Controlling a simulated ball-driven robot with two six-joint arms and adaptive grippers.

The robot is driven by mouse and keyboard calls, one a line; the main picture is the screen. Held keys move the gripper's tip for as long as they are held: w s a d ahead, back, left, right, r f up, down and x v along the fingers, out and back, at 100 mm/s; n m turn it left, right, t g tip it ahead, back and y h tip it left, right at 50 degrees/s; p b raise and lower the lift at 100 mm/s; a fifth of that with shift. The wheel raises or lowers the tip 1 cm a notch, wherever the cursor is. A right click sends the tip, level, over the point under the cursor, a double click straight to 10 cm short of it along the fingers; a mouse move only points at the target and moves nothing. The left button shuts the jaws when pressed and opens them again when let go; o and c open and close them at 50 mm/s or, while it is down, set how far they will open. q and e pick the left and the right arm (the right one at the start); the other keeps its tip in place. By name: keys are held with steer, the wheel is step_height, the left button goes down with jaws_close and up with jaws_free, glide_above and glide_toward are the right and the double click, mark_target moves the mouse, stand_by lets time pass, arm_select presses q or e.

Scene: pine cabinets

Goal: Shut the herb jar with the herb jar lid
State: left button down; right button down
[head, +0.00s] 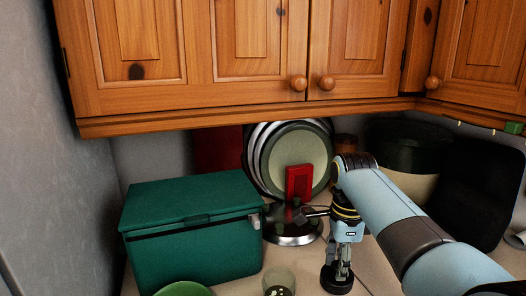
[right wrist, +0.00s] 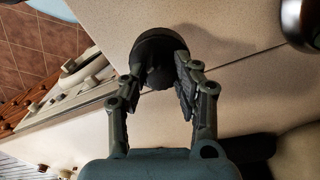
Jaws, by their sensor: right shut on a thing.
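The herb jar (head: 279,282) looks like the small clear pot at the bottom of the head view, with a pale rim and an open top; pale and dark contents show inside. The herb jar lid (head: 335,284) is a dark round disc to the right of the jar. My right gripper (head: 342,265) points down and is shut on the lid's raised middle. In the right wrist view the lid (right wrist: 158,42) sits between the fingertips (right wrist: 162,78). I cannot tell whether the lid touches the counter. My left gripper is not in view.
A green box (head: 195,240) stands left of the jar, with a green bowl (head: 185,289) in front. Behind are a metal-based stand (head: 292,239), a red block (head: 299,183) and upright plates (head: 292,151). Pine cabinets (head: 250,55) hang above. Counter (right wrist: 240,95) around the lid is mostly clear.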

step_height(320, 180, up, 5)
steer(key=p, duration=0.5)
steer(key=shift+f, duration=0.1)
